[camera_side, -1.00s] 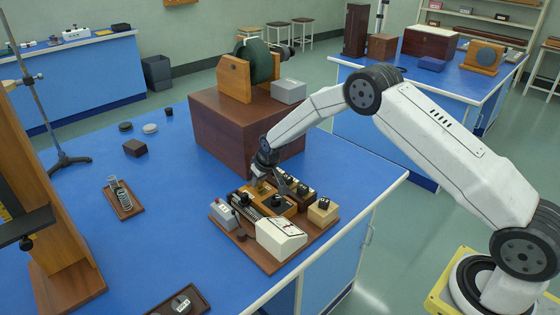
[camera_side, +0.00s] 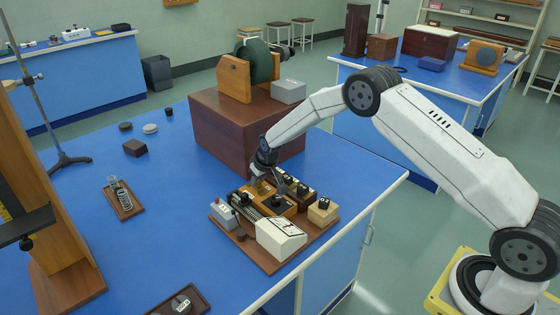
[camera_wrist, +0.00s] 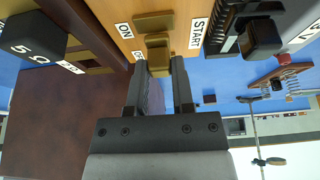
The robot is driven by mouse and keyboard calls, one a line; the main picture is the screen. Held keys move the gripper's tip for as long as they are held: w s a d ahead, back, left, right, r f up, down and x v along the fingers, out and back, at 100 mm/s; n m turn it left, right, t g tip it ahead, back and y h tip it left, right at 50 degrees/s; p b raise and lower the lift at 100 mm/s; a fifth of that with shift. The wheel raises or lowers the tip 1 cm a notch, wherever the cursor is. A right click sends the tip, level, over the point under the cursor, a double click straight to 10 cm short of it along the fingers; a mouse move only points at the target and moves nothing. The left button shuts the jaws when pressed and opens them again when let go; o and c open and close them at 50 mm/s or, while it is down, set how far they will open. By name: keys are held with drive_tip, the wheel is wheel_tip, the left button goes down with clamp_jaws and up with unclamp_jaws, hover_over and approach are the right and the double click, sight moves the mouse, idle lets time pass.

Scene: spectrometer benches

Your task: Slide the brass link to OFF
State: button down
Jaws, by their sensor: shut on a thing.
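My gripper (camera_side: 262,178) reaches down onto a wooden switch box on the instrument board. In the wrist view my gripper (camera_wrist: 158,68) has its two dark fingers on either side of the brass link (camera_wrist: 157,44), shut on it. The link lies beside the partly hidden OFF label (camera_wrist: 138,55). A second brass piece (camera_wrist: 153,22) lies beyond it, nearer the ON label (camera_wrist: 124,30). In the side view the link is small and partly hidden by the gripper.
The wooden board (camera_side: 272,265) also carries a white meter (camera_side: 281,238), a grey box (camera_side: 223,213) and small knobbed blocks (camera_side: 322,208). A large brown box (camera_side: 225,130) stands just behind. A small stand with coils (camera_side: 121,198) is at left. Blue bench between is clear.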

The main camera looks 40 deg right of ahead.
sight(259, 181)
drive_tip(key=shift+w, duration=1.55)
drive_tip(key=shift+r, duration=0.1)
drive_tip(key=shift+c, duration=2.4)
unclamp_jaws()
drive_tip(key=shift+s+r, duration=0.1)
drive_tip(key=shift+v, duration=3.55)
drive_tip(key=shift+r, duration=0.1)
drive_tip(key=shift+s+r, duration=0.15)
